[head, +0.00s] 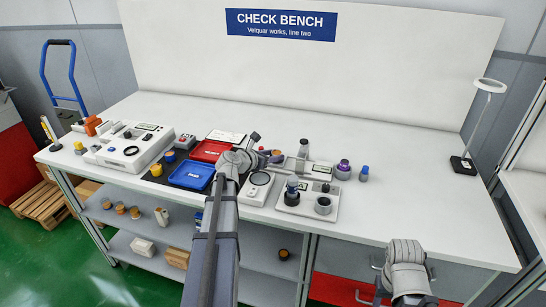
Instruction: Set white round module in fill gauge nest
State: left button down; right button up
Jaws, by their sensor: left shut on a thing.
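My left gripper (264,155) is above the middle of the bench, reaching over from the front. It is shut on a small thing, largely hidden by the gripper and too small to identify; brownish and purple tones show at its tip. I cannot make out a white round module for certain. A white unit with a dark ring (257,180) stands just below the gripper in the picture. To its right is a pale fixture (308,211) with round seats and dark parts on it. I cannot tell which holds the fill gauge nest. My right arm's end (405,270) is low at the front right; its fingers are not clear.
A blue tray (191,175) and a red tray (209,150) lie left of my left arm. A large white device (131,147) stands farther left. A purple-topped round part (343,169) and a small blue-topped part (364,174) stand right. The bench's right side is clear up to a lamp (463,162).

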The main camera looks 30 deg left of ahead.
pick_arm(q)
jog(key=c, duration=0.7)
grip_release()
jog(key=shift+f, duration=0.1)
jog(key=shift+o, duration=0.2)
jog(key=shift+s+r+p, duration=0.25)
jog(key=shift+r+p, duration=0.1)
jog(key=shift+p, duration=0.05)
jog(key=p+v, duration=0.4)
jog(key=v, duration=0.7)
jog(key=shift+s+r, duration=0.1)
jog(key=shift+s, duration=0.05)
